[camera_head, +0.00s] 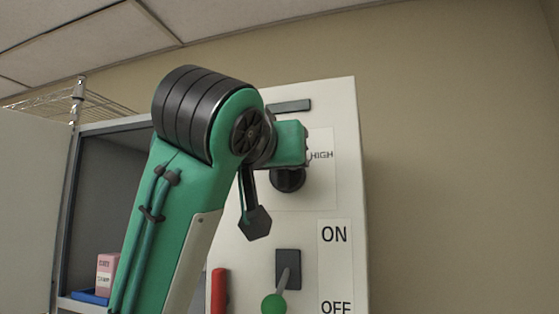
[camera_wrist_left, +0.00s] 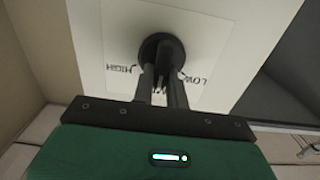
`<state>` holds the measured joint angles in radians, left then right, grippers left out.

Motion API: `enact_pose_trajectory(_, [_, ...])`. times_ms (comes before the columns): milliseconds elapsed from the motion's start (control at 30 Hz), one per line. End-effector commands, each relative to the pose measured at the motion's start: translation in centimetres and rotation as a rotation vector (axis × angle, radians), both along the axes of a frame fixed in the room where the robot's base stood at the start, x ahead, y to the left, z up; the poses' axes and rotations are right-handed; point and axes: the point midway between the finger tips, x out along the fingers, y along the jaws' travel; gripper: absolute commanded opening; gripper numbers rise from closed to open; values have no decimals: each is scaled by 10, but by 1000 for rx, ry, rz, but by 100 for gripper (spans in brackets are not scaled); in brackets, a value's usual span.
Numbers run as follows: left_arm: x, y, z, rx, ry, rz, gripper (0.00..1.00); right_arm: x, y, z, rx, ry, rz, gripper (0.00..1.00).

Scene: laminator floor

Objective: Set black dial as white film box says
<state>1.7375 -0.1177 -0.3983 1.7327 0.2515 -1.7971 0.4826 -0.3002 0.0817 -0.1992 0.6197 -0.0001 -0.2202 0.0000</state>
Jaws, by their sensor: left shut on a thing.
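The black dial (camera_head: 288,182) is on a white panel with the printed word HIGH to its upper right. In the left wrist view the dial (camera_wrist_left: 162,50) sits between the words HIGH and LOW, which appear upside down. My left gripper (camera_wrist_left: 162,75) is shut on the dial, one finger on each side. In the head view my green hand covers the dial's upper part and the left label. I cannot tell where the dial's mark points. No white film box can be made out. My right gripper is not in view.
Below the dial is a lever switch with a green knob (camera_head: 274,304) beside ON and OFF labels. A red handle (camera_head: 219,291) stands left of it. An open cabinet at left holds a pink box (camera_head: 107,272) by a blue tray (camera_head: 90,297). Bare wall is at right.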

Motion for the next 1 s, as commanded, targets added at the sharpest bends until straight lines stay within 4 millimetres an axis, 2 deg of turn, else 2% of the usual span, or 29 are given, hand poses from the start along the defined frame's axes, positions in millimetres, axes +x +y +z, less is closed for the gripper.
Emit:
enact_pose_trajectory(367, [-1,-1,-2,101,-34,0,0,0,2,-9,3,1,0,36])
enact_pose_trajectory(1000, [-3,-7,-4,641,-210,2,0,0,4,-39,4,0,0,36])
